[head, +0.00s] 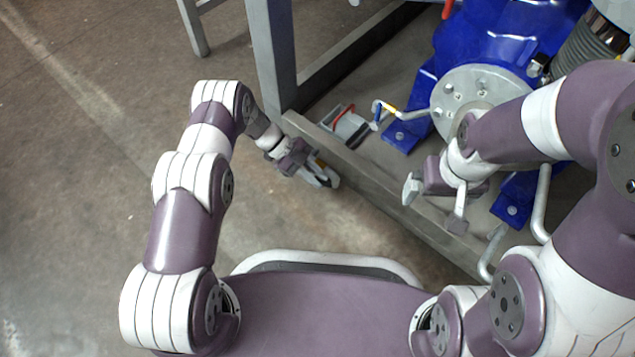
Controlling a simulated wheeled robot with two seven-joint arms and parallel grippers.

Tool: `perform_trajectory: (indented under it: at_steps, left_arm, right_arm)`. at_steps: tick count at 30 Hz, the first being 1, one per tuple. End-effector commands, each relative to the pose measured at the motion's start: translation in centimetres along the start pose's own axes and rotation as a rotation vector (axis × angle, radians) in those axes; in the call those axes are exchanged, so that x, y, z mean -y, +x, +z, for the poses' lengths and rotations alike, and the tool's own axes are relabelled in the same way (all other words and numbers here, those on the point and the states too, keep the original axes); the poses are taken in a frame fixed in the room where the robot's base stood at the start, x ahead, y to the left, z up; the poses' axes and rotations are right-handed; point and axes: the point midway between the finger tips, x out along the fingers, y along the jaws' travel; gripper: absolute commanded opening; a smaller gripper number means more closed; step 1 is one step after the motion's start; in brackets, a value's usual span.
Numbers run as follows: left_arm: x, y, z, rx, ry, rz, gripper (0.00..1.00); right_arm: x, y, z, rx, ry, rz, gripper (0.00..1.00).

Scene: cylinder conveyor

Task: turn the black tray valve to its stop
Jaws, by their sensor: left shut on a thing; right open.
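My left gripper (325,176) is low beside the outer side of the grey frame, just below a small tray (349,125) with a red edge. Its fingers are shut on a small dark thing, which fits the black tray valve. The fingers hide most of it, so its angle cannot be told. My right gripper (434,206) is open and empty above the frame's front rail, in front of the blue machine.
A blue machine (425,95) with a round grey flange (480,90) stands on the grey frame (385,200). A grey post (272,50) rises behind my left gripper. The concrete floor (80,180) at the left is clear.

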Motion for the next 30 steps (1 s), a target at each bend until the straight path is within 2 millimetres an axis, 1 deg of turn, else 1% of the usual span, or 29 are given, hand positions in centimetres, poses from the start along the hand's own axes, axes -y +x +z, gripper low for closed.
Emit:
perform_trajectory:
  at_steps: [1,6,22,23,24,25,30]
  left_arm:
    - [-0.10,0.14,0.43,-0.018,-0.004,-0.002,0.00]
    - [-0.04,-0.23,0.29,-0.069,-0.014,-0.005,0.00]
    - [0.03,-0.47,0.10,-0.092,-0.018,-0.007,0.00]
    - [0.03,-0.47,0.10,-0.092,-0.018,-0.006,0.27]
    - [0.03,-0.47,0.10,-0.091,-0.018,-0.007,0.41]
    - [0.04,-0.47,0.10,-0.091,-0.018,-0.007,0.43]
    - [0.06,-0.48,0.09,-0.091,-0.017,-0.007,0.43]
  right_arm:
    - [0.00,0.79,0.09,0.000,0.000,0.000,1.00]
    - [0.00,1.48,0.17,0.000,0.000,0.000,1.00]
    - [0.00,1.65,0.19,0.000,0.000,0.000,1.00]
    - [0.00,1.65,0.19,0.000,0.000,0.000,1.00]
    - [0.00,1.65,0.19,0.000,0.000,0.000,1.00]
    - [0.00,1.65,0.19,0.000,0.000,0.000,1.00]
    - [0.00,1.65,0.19,0.000,0.000,0.000,1.00]
